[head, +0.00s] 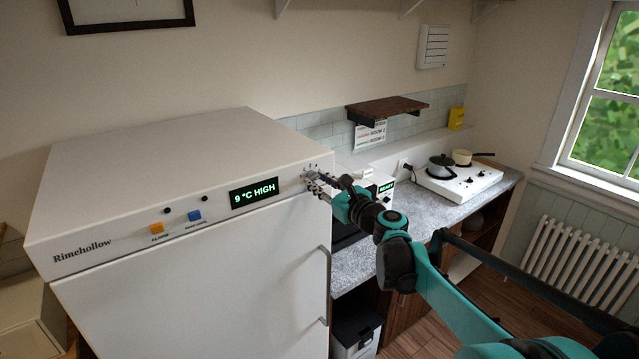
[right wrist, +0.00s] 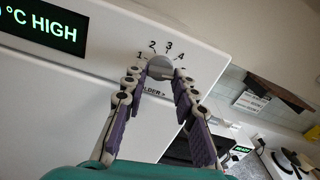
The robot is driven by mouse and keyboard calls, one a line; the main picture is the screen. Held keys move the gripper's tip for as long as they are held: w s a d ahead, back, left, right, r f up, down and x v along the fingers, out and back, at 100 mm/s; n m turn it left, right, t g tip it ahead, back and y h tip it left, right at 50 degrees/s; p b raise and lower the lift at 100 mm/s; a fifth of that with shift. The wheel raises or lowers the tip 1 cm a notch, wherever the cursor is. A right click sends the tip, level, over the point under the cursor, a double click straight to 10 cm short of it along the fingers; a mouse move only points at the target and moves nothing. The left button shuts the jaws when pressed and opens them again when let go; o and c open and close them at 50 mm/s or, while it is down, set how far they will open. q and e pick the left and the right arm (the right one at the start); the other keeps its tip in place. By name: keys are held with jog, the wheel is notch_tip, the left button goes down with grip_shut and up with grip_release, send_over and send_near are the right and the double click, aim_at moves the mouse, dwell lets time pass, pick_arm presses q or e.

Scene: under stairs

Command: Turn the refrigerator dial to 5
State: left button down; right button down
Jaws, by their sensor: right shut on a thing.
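The white refrigerator (head: 190,285) fills the left of the head view. Its display (head: 254,193) reads 9 °C HIGH, and its edge also shows in the right wrist view (right wrist: 42,24). The round grey dial (right wrist: 160,66) is at the right end of the top panel, with 1, 2, 3 and 4 printed around it. I cannot see the 5 or clearly read the dial's pointer. My right gripper (head: 314,181) is shut on the dial, its purple-padded fingers on either side of it in the wrist view (right wrist: 160,72). My left gripper is not in view.
An orange button (head: 157,228) and a blue button (head: 194,216) sit on the panel's left. A grey counter (head: 420,205) with a white hob (head: 460,182) and pots runs to the right. A wooden shelf (head: 388,108) hangs above it.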

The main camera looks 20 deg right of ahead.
jog(key=shift+f, duration=0.1)
jog(key=c, duration=1.2)
grip_release()
jog(key=v, duration=1.2)
